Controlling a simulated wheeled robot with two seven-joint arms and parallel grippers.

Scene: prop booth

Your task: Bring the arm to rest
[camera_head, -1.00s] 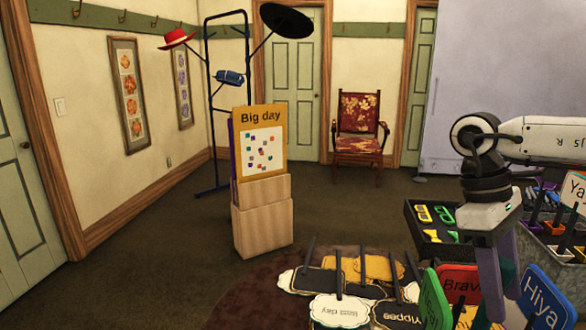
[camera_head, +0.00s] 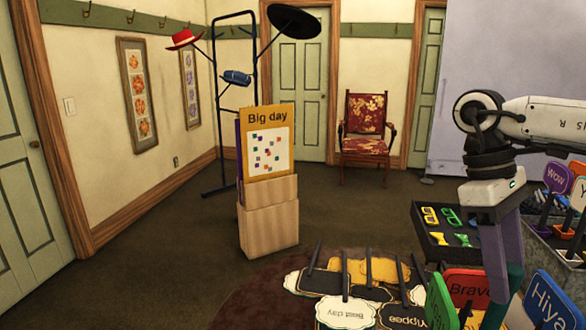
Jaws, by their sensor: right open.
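My right arm comes in from the right edge, bent at a dark elbow-like joint. Its gripper (camera_head: 503,290) points down in front of the black tray and the sign props, with its fingers seen nearly one behind the other. Nothing shows between the fingers; their tips are hard to make out against the signs. My left gripper is not in view.
Word signs on sticks (camera_head: 345,313) lie at the bottom centre; red (camera_head: 466,284) and blue (camera_head: 548,300) signs stand near the gripper. A black tray (camera_head: 432,250) holds small props. A "Big day" board (camera_head: 268,185) stands mid-floor; a chair (camera_head: 365,125) is behind.

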